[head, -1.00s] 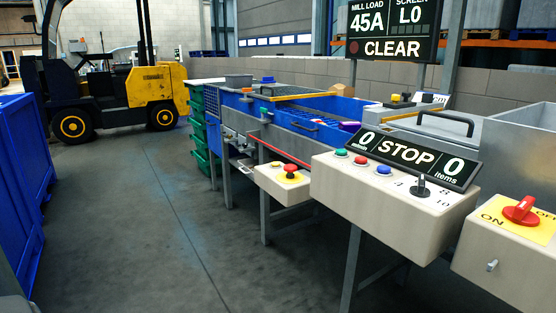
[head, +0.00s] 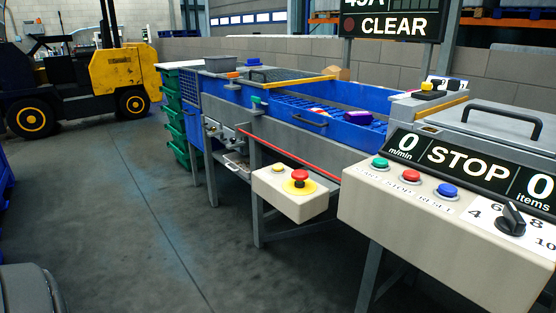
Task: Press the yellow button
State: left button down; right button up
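A small yellow button (head: 278,168) sits on top of a beige control box (head: 290,201), left of a red mushroom button (head: 300,176) on a yellow disc. Another yellow knob-like part (head: 427,87) shows farther back, above the grey machine housing at the right. I cannot tell whether that one is a button. Neither of my grippers is in view.
A larger beige panel (head: 425,232) with green, red and blue buttons, a black dial and a STOP display (head: 468,161) stands at the right front. Blue conveyor troughs (head: 330,118) run behind. A yellow forklift (head: 118,75) is at the back left. Open floor (head: 110,215) lies at the left.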

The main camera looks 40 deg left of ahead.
aim_at(277, 168)
jog(key=i+j+z, duration=0.1)
jog(key=j, duration=0.4)
jog(key=i+j+z, duration=0.1)
jog(key=j, duration=0.4)
jog(key=i+j+z, duration=0.1)
jog(key=j, duration=0.4)
